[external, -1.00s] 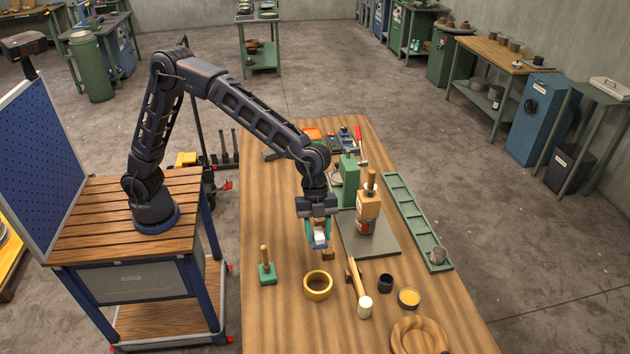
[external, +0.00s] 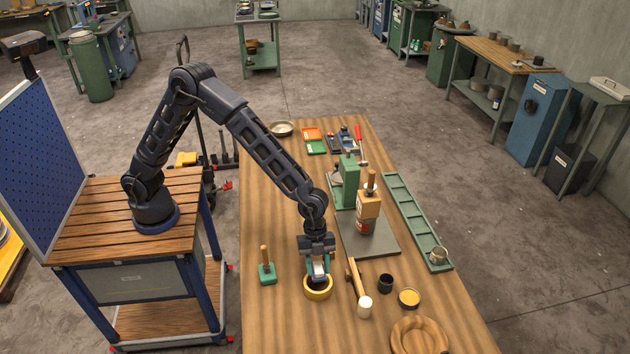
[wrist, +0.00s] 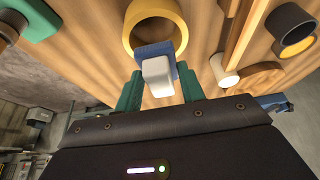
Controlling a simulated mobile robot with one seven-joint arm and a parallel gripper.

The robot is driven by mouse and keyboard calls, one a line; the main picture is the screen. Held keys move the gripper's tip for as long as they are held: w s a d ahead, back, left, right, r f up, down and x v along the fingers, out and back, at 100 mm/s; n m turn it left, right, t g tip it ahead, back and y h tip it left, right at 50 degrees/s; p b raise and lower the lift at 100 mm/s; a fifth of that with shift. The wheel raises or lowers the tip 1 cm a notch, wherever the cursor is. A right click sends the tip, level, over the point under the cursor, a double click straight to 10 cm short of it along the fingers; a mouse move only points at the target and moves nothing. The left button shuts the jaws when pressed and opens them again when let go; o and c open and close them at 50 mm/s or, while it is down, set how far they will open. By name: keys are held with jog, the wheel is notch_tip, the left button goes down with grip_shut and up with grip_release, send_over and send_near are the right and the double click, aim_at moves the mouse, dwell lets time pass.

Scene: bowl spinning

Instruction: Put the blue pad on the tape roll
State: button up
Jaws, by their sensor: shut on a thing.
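The yellow tape roll (external: 318,295) lies flat on the wooden table with its hole facing up. My gripper (external: 318,276) is right over it, pointing down, its teal fingers shut on the blue pad. In the wrist view the blue pad (wrist: 151,48) shows with a white block-shaped part (wrist: 158,76) between the fingers (wrist: 160,82). The pad overlaps the near edge of the tape roll (wrist: 130,28) in that view. I cannot tell whether the pad touches the roll. In the external view the fingers mostly hide the pad.
A green-based stamp with a wooden handle (external: 266,270) stands left of the roll. A mallet with a white head (external: 364,307) lies to the right, with a dark cup (external: 385,283) and a yellow-filled cup (external: 409,297) beyond. A grey plate (external: 384,245) lies behind.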

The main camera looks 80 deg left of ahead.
aim_at(318, 273)
jog(key=shift+f, duration=1.65)
jog(key=shift+f, duration=0.1)
jog(key=o, duration=1)
jog(key=shift+c, duration=0.2)
